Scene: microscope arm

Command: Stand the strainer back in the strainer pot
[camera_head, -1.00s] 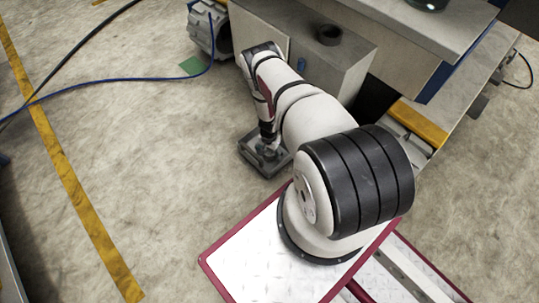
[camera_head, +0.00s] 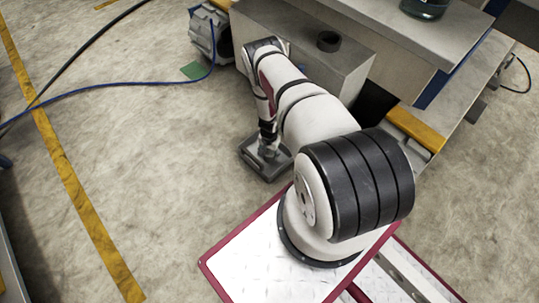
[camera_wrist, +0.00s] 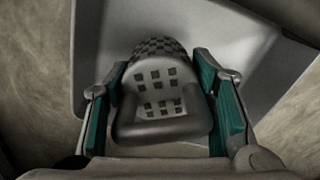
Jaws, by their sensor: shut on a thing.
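In the wrist view the strainer (camera_wrist: 160,95), a grey piece with square holes and a checkered far end, sits between the teal-padded fingers of my gripper (camera_wrist: 163,72). The gripper is shut on it. In the head view my gripper (camera_head: 267,152) points down over a grey tray (camera_head: 267,178) on the floor, and the strainer cannot be made out there. The tray also shows below the strainer in the wrist view (camera_wrist: 88,40); I cannot tell whether they touch. A dark, open round pot (camera_head: 328,41), likely the strainer pot, stands on the grey cabinet.
The grey cabinet (camera_head: 340,75) stands beside my arm, with a higher bench (camera_head: 400,40) behind it. A glass jar (camera_head: 427,8) is on the bench. A grey machine part (camera_head: 208,35) and a blue cable (camera_head: 110,83) lie on the floor. The left floor is mostly clear.

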